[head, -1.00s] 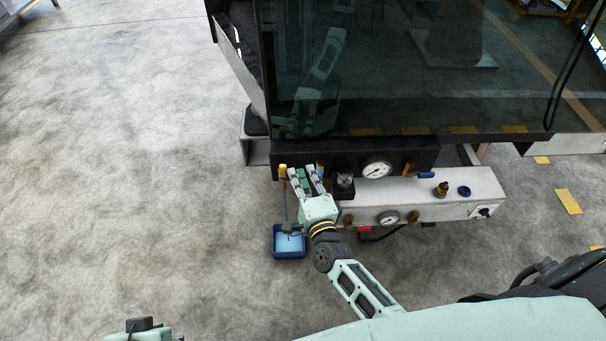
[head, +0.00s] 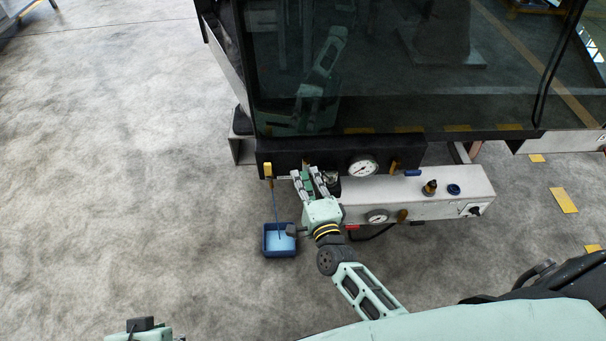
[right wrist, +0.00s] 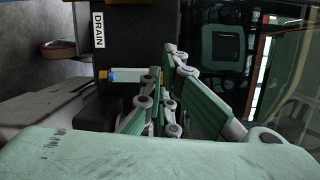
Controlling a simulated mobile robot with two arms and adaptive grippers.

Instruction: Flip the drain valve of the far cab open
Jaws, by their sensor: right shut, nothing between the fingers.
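The drain valve (head: 268,171) shows a yellow part at the left end of the dark bar under the cab window. A thin blue line, looking like liquid, runs from it to a blue tray (head: 265,246) on the floor. In the right wrist view the drain valve (right wrist: 103,75) has yellow and blue parts on a pale pipe, beside a DRAIN label (right wrist: 98,30). My right gripper (head: 307,171) is shut and empty, just right of the valve and apart from it. Its fingers also show in the right wrist view (right wrist: 170,62). My left gripper's fingers are out of view.
Right of my gripper are a gauge (head: 363,167), a blue-handled valve (head: 412,172) and a pale box (head: 465,190) with a second gauge (head: 377,216) and knobs. The dark cab window (head: 380,70) rises behind. The floor (head: 110,170) at left is clear.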

